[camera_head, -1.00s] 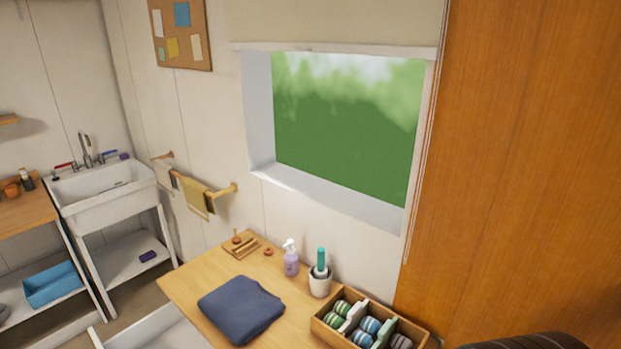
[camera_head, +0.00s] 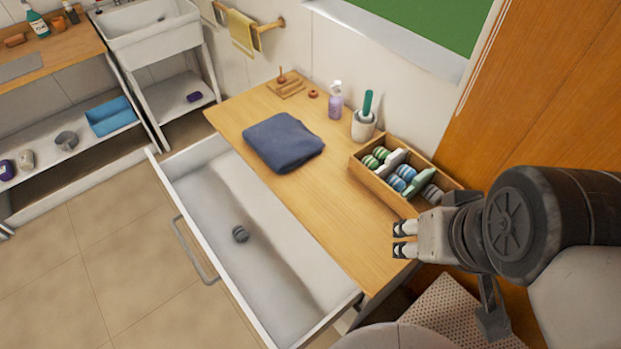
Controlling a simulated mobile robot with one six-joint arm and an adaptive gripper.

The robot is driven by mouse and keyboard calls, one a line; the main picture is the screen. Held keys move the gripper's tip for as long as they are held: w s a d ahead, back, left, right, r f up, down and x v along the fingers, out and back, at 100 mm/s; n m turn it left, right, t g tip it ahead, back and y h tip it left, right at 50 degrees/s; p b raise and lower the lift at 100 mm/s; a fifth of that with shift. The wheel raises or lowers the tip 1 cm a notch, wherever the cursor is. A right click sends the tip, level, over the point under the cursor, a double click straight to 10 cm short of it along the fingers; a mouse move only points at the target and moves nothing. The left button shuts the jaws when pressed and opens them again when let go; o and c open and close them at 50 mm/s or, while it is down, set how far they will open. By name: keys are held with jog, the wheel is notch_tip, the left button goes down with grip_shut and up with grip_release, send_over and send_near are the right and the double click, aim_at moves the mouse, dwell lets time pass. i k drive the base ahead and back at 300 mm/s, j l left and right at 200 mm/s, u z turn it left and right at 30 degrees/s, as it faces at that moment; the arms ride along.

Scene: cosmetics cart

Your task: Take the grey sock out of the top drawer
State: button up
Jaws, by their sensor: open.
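The top drawer (camera_head: 290,285) is pulled open from the wooden-topped cart, its white inside facing up. My gripper (camera_head: 399,240) is open and empty at the right, over the right end of the wooden top.
On the wooden top (camera_head: 350,215) are a folded blue cloth (camera_head: 283,142), a pump bottle (camera_head: 335,100), a white cup (camera_head: 364,125) and a divided wooden box (camera_head: 376,172) with rolled socks. The drawer handle (camera_head: 192,250) juts out over open floor.

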aim_at(239, 232)
jog(key=u, duration=1.35)
jog(key=i+j+z, duration=0.15)
jog(key=j, duration=0.45)
jog(key=i+j+z, duration=0.1)
jog(key=j, duration=0.5)
jog(key=i+j+z, duration=0.15)
jog(key=j, duration=0.45)
jog(key=i+j+z, duration=0.1)
jog(key=i, duration=0.2)
jog(key=i+j+z, duration=0.15)
jog(key=i, duration=0.2)
